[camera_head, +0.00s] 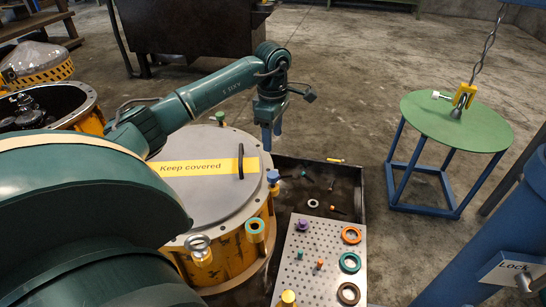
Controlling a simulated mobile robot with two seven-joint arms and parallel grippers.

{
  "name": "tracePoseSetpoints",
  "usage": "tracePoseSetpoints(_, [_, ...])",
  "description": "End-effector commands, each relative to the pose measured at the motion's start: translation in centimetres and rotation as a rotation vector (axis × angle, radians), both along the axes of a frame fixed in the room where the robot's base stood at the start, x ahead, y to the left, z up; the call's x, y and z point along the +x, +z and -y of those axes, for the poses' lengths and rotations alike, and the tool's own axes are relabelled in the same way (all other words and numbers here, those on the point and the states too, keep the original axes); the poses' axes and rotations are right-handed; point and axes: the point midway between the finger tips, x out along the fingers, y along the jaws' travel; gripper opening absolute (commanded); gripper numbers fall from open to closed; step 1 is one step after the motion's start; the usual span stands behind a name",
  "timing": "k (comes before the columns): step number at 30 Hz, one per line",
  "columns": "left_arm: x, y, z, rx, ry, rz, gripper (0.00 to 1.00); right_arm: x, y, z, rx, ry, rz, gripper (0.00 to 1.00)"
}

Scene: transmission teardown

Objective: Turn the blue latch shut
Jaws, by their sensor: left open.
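The blue latch (273,177) is a small blue knob at the right rim of a round yellow housing. The housing's grey lid (196,205) carries a yellow "Keep covered" strip and a dark bar handle. My left gripper (272,131) points down, above and behind the blue latch in the picture, apart from it. Its fingers are open, with nothing seen between them. Whether the latch is turned open or shut cannot be told at this size. My right gripper is not in view.
A perforated plate (326,243) with rings and pegs lies in a dark tray (345,180) at right. A green round table (455,122) stands farther right.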

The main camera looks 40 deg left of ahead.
Motion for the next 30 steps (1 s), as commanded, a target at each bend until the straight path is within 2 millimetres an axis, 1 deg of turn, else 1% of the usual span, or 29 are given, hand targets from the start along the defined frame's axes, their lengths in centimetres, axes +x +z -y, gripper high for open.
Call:
tracePoseSetpoints(5, [0.0,-1.9,0.0,-0.001,0.000,-0.002,0.52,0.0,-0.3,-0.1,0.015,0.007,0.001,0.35])
tracePoseSetpoints(14, [-0.1,-8.2,0.0,-0.001,0.001,-0.003,0.52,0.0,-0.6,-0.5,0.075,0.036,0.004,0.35])
tracePoseSetpoints(15, [-0.1,-9.0,0.1,-0.001,0.000,-0.003,0.52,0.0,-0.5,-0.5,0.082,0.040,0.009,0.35])
tracePoseSetpoints(18, [-0.1,-10.7,0.0,-0.001,0.000,-0.002,0.52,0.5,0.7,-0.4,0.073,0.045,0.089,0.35])
tracePoseSetpoints(21, [-0.1,-12.0,0.0,-0.002,0.000,-0.002,0.52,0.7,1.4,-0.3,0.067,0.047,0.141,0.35])
tracePoseSetpoints(24, [0.0,-12.7,0.0,0.000,0.000,-0.001,0.52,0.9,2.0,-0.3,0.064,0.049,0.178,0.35])
tracePoseSetpoints(30, [0.0,-13.2,0.0,0.000,0.000,0.000,0.52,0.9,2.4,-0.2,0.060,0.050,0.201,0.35])
